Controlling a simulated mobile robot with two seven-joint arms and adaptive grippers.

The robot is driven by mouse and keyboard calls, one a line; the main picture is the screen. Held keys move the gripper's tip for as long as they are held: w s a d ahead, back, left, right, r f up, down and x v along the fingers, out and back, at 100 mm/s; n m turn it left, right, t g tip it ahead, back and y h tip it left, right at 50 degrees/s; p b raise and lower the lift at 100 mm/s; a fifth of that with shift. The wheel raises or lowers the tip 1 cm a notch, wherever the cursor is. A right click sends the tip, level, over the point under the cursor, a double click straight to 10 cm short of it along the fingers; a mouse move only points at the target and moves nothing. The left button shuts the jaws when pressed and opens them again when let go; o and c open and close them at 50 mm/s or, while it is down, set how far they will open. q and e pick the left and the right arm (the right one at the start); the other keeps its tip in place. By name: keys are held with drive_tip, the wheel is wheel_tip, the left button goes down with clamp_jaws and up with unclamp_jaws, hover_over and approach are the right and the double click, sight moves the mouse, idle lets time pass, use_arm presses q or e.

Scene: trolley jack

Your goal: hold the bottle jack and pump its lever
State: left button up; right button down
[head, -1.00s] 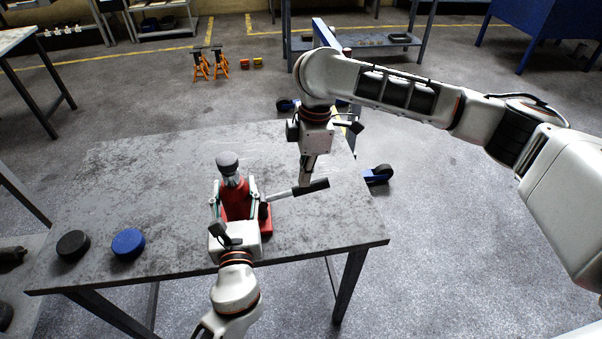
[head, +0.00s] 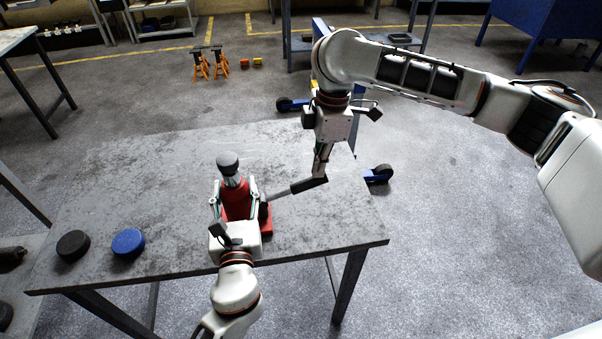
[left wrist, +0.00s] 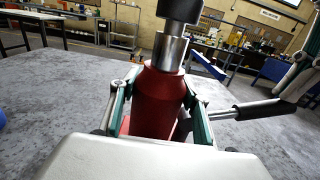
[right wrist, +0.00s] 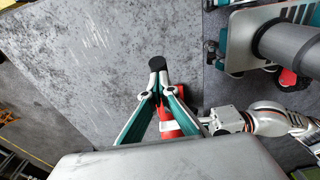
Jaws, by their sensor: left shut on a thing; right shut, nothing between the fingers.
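The red bottle jack (head: 236,203) stands upright on the table, with a dark round cap on its silver ram (head: 231,176). My left gripper (head: 234,204) is shut around the jack body; the left wrist view shows a finger on each side of the red body (left wrist: 157,103). The lever (head: 283,194) sticks out to the right of the jack and ends in a black grip (head: 309,186). My right gripper (head: 321,176) is shut and empty, fingertips down at the outer part of the black grip. In the right wrist view its fingers hide most of the lever; the black end (right wrist: 157,63) shows beyond the tips.
A black disc (head: 73,244) and a blue disc (head: 128,243) lie on the table (head: 170,190) at left. The table's right edge is close to the lever. A blue wheeled thing (head: 378,174) stands on the floor beyond that edge. The table's far left is bare.

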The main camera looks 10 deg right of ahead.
sight(301, 182)
wheel_tip(301, 182, up, 10)
drive_tip(key=d, duration=0.1)
drive_tip(key=shift+r, duration=0.15)
idle(1.5)
drive_tip(key=c, duration=2)
unclamp_jaws()
drive_tip(key=shift+s+a, duration=0.15)
drive_tip(key=shift+a, duration=0.1)
drive_tip(key=shift+c, duration=0.2)
drive_tip(key=shift+o, duration=1)
drive_tip(key=shift+n+t+h, duration=0.5)
drive_tip(key=shift+n+t, duration=0.1)
drive_tip(key=shift+t, duration=0.2)
drive_tip(key=a, duration=0.1)
drive_tip(key=s+a, duration=0.1)
drive_tip(key=a, duration=0.2)
drive_tip(key=shift+s+a, duration=0.1)
drive_tip(key=shift+s, duration=0.15)
drive_tip(key=shift+w+a+f, duration=0.1)
drive_tip(key=shift+w+f, duration=0.2)
drive_tip(key=shift+f, duration=1.7)
drive_tip(key=shift+w+a+f, duration=0.1)
drive_tip(key=shift+w+f, duration=0.2)
drive_tip(key=shift+f, duration=1.75)
drive_tip(key=shift+w+f, duration=0.3)
drive_tip(key=shift+f, duration=1.7)
drive_tip(key=shift+c, duration=0.3)
